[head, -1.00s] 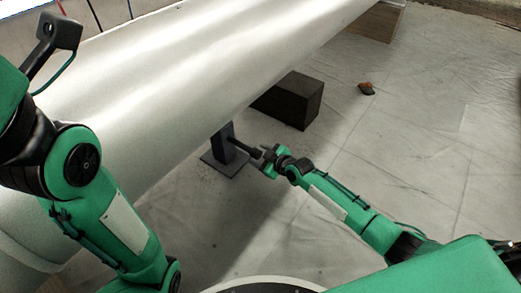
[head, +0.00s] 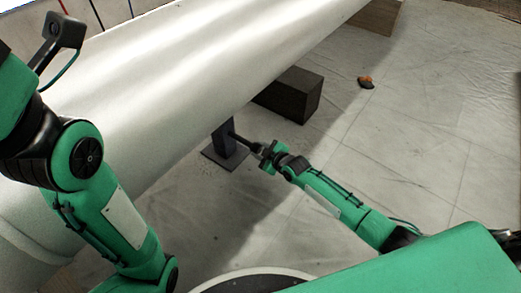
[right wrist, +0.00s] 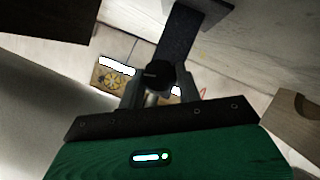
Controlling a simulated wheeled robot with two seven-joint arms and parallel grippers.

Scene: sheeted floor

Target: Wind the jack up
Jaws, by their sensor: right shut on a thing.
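The jack (head: 223,139) is a dark post on a flat square base plate (head: 213,157), standing upright under the big pale pipe (head: 170,75). A dark crank handle (head: 244,142) sticks out from the post toward the right. My right gripper (head: 264,151) is shut on the outer end of this handle. In the right wrist view the fingers (right wrist: 157,95) close around a round dark handle end (right wrist: 158,74), with the jack's post (right wrist: 178,38) behind it. Whether the jack's top touches the pipe is hidden. My left arm is at the left; its gripper is out of view.
A dark block (head: 290,95) stands by the pipe beyond the jack. A wooden block (head: 377,16) is under the pipe's far end. A small orange-brown object (head: 365,82) lies on the sheeted floor (head: 430,120).

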